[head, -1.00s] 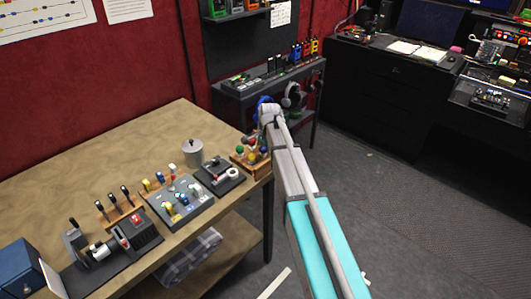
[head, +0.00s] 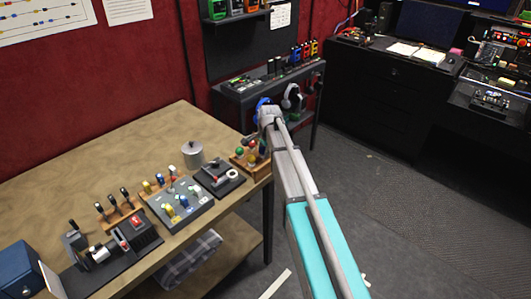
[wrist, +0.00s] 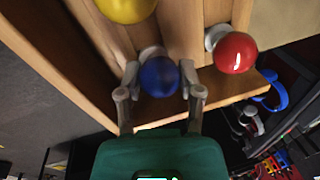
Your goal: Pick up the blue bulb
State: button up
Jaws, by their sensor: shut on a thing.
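The blue bulb (wrist: 159,76) is in the wrist view, over the wooden rack (wrist: 185,35), with a pale base behind it. My gripper (wrist: 158,82) has one finger on each side of the bulb and is shut on it. The bulb still appears at the rack; I cannot tell whether its base is clear of it. In the head view, the rack (head: 236,162) stands at the table's right corner. There my arm hides the gripper's fingertips, and I cannot make out the blue bulb.
A red bulb (wrist: 235,52) sits close right of the gripper, and a yellow bulb (wrist: 127,5) is above left. A green bulb (head: 239,152) is also on the rack. A lever box (head: 219,178) stands left of the rack on the table (head: 90,170).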

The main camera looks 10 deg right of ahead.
jog(key=shift+r, duration=0.2)
notch_tip(320, 180, up, 2)
jog(key=p, duration=0.2)
jog(key=shift+r+p, duration=0.15)
jog(key=shift+p, duration=0.25)
jog(key=s+d+r+p, duration=0.8)
jog(key=s+r+p, duration=0.2)
jog(key=s, duration=0.1)
jog(key=shift+s+d+r, duration=0.15)
dwell(0.4)
notch_tip(320, 180, down, 3)
jog(key=b, duration=0.3)
